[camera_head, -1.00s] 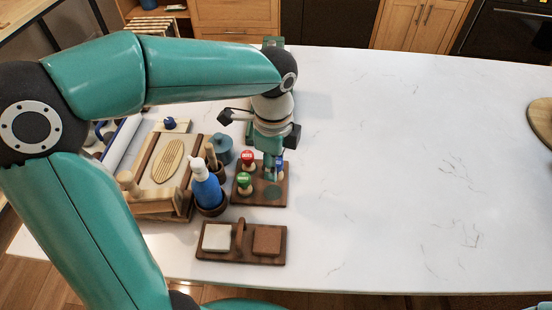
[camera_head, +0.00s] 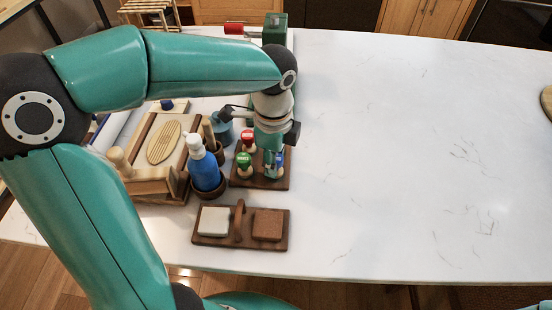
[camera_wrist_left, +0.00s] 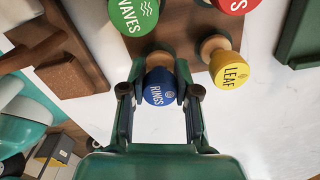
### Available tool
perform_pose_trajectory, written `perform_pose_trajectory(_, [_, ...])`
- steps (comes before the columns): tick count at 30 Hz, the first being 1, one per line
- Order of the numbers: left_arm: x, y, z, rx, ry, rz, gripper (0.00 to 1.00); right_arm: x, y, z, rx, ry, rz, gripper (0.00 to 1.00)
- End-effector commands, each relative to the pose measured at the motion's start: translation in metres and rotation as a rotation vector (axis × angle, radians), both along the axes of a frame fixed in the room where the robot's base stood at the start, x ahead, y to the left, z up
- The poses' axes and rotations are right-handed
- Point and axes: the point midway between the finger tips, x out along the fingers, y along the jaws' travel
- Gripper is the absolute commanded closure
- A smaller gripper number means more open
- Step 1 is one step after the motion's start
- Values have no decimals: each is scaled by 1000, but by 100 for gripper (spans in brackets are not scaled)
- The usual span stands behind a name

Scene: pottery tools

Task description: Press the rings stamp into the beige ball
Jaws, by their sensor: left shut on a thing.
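I cannot make out the beige ball in either view. My right gripper is not in view.
The green waves stamp (camera_head: 243,160), red stamp (camera_head: 247,135) and yellow leaf stamp (camera_wrist_left: 230,70) stand close around. A blue bottle (camera_head: 205,172) is left of the rack. A wooden holder (camera_head: 238,240) with two blocks lies in front. The white counter is clear to the right.

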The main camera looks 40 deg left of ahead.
Motion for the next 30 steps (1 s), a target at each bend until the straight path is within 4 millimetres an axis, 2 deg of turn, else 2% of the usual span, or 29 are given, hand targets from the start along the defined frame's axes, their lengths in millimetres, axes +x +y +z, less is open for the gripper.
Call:
perform_pose_trajectory(18, [0, 1, -6, 0, 0, 1, 99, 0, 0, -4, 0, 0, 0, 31])
perform_pose_trajectory(19, [0, 1, -5, 0, 0, 1, 64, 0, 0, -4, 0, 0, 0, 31])
perform_pose_trajectory(23, [0, 1, -5, 0, 0, 1, 43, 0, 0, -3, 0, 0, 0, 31])
perform_pose_trajectory(24, [0, 1, -5, 0, 0, 1, 40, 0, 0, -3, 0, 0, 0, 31])
perform_pose_trajectory(30, [0, 1, -5, 0, 0, 1, 40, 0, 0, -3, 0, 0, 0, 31])
